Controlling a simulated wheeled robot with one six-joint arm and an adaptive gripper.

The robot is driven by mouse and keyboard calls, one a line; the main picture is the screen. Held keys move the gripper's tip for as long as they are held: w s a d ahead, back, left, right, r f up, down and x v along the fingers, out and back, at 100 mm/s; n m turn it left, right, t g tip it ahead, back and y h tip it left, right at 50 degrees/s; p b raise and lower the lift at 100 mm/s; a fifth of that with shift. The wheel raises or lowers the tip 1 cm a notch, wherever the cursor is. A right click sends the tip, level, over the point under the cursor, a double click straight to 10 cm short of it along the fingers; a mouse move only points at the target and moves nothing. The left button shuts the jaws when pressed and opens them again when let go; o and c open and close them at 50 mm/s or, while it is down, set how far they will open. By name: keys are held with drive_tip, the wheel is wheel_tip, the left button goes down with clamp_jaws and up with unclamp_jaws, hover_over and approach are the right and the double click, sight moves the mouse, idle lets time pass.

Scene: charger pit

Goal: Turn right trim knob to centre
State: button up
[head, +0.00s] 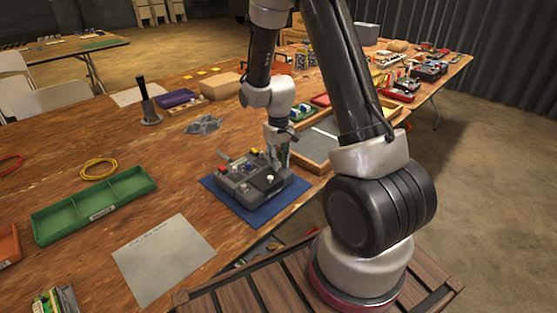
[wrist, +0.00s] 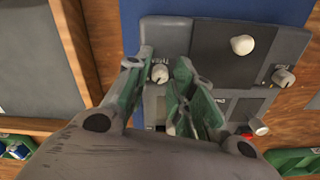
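A grey control box (head: 236,189) stands on a blue mat (head: 253,213) near the table's front edge. In the wrist view, a small pale knob (wrist: 160,73) lies between the fingertips of my gripper (wrist: 163,68); by its place at the right of the box, it appears to be the right trim knob. A narrow gap seems to show beside the knob, and contact is not clear. Its pointer direction is too small to read. A similar labelled knob (wrist: 284,77) sits at the box's other side. In the head view, my gripper (head: 281,160) is over the box's right side.
The box also has a cream round-topped stick (wrist: 242,44) and a red part (wrist: 262,130). A wooden-framed tray (head: 318,160) lies close to its right. A green tray (head: 95,205) and a paper sheet (head: 163,258) lie left. Open tabletop separates them from the box.

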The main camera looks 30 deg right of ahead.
clamp_jaws()
drive_tip(key=shift+n, duration=2.9)
unclamp_jaws()
